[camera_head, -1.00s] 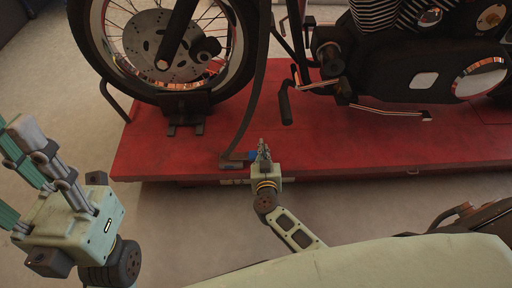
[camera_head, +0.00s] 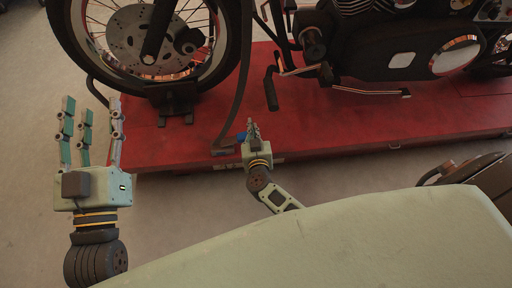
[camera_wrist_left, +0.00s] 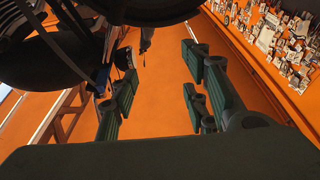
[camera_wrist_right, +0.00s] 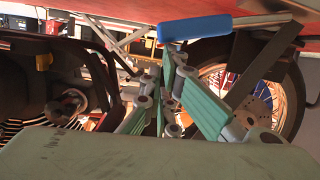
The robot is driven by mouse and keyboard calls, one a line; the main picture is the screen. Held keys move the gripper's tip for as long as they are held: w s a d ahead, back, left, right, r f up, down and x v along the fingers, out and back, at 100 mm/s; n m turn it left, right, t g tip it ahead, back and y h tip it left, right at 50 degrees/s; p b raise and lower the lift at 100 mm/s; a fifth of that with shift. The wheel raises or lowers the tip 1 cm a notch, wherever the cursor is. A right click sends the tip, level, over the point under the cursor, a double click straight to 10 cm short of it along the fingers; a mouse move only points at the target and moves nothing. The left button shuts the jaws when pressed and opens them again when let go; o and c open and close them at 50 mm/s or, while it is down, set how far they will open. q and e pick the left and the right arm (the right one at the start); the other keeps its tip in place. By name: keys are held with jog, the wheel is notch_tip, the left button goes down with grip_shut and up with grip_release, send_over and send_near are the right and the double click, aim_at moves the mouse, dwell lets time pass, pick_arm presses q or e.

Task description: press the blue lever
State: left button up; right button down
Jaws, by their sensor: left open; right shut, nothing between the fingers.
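The blue lever (camera_head: 241,137) is a small blue piece at the near edge of the red lift platform (camera_head: 330,128), below the motorcycle. In the right wrist view the blue lever (camera_wrist_right: 195,27) is a long blue bar above the fingers. My right gripper (camera_head: 253,128) is shut and empty, its fingertips just right of the lever; I cannot tell whether they touch it. In the right wrist view, the right gripper's fingers (camera_wrist_right: 172,75) are close together below the bar. My left gripper (camera_head: 90,103) is open and empty, left of the platform, fingers pointing up in the head view.
The motorcycle's front wheel (camera_head: 95,80) stands in a dark wheel holder (camera_head: 172,98) on the platform. A dark curved bar (camera_head: 243,75) rises beside the lever. A brown object (camera_head: 490,175) is at the right. Pale floor is free around my left gripper.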

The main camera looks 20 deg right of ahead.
pick_arm(q)
jog(key=s+a+f+g+y+p, duration=0.1)
jog(key=s+f+g, duration=0.1)
jog(key=f+g, duration=0.3)
jog(key=s+a+f+g+y+p, duration=0.2)
jog(key=f+g, duration=0.3)
jog(key=f, duration=0.7)
jog(key=shift+s+a+f, duration=0.2)
jog(key=shift+s+a, duration=0.1)
jog(key=shift+s, duration=0.15)
pick_arm(e)
jog(key=v, duration=1)
jog(key=shift+f, duration=0.1)
